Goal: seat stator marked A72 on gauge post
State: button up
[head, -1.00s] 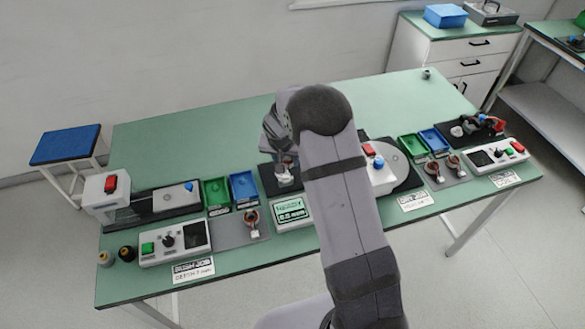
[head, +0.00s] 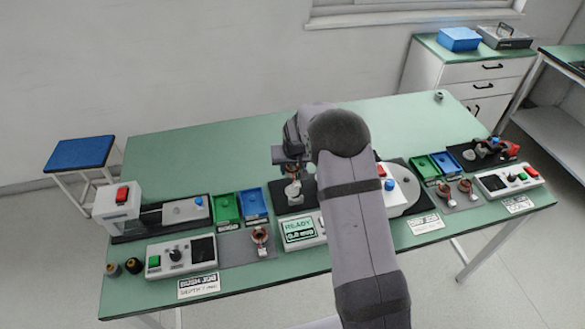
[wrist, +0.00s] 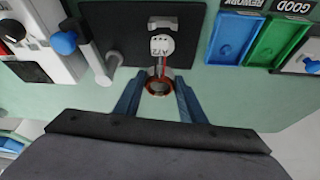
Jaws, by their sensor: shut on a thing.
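My gripper (wrist: 159,92) is shut on a stator (wrist: 159,86), a copper-coloured ring held between the two blue-grey fingers. Its wires run to a white tag (wrist: 161,45) marked A72. In the head view my gripper (head: 292,160) is above the dark gauge plate (head: 283,207), with the arm covering part of that area. The wrist view shows the dark plate (wrist: 125,40) beyond the stator and a pale grey post (wrist: 100,68) to the left of it. The stator is apart from this post. I cannot tell the stator's height above the plate.
A display (head: 299,230) reading READY stands in front of the plate. Blue REWORK (wrist: 236,38) and green GOOD (wrist: 287,42) trays lie beside it. Another stator (head: 260,237) lies on a grey mat at left; two more (head: 455,189) lie at right.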

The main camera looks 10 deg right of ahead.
jog(key=b, duration=0.3)
send_over(292, 189)
jog(key=shift+w+d+f, duration=0.1)
jog(key=shift+f, duration=2.15)
jog(key=shift+f, duration=0.2)
jog(key=shift+f, duration=0.35)
jog(key=shift+f+b, duration=0.85)
jog(key=shift+b, duration=0.15)
jog(key=o, duration=1.2)
jog(key=shift+o, duration=0.2)
jog(key=shift+b+v, duration=1.1)
jog(key=shift+v, duration=2.6)
